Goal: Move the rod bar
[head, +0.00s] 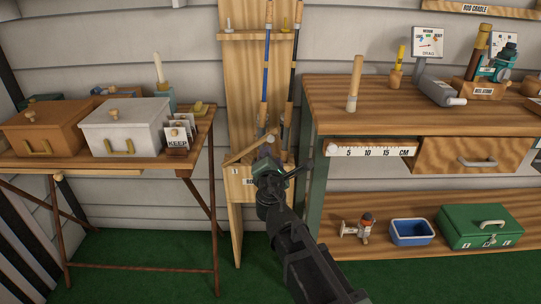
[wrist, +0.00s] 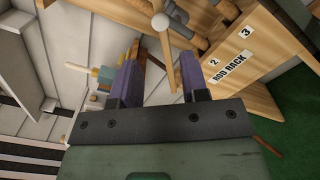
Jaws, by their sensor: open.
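The rod bar (head: 248,146) is a light wooden bar that slants up to the right across the front of the rod rack (head: 234,220). In the wrist view the bar (wrist: 167,60), with a round pale knob on it, shows in the gap between my two purple fingers. My gripper (head: 268,165) is open at the front of the rack, close to the bar. It also shows in the wrist view (wrist: 160,65). I cannot tell whether the fingers touch the bar. My gripper hides part of the rack's front and label in the head view.
Fishing rods, one blue (head: 265,75) and one dark (head: 292,75), stand upright in the rack. A workbench (head: 318,125) with a drawer (head: 472,158) stands close on the right. A folding table (head: 60,163) with two boxes stands left. Green floor is open below.

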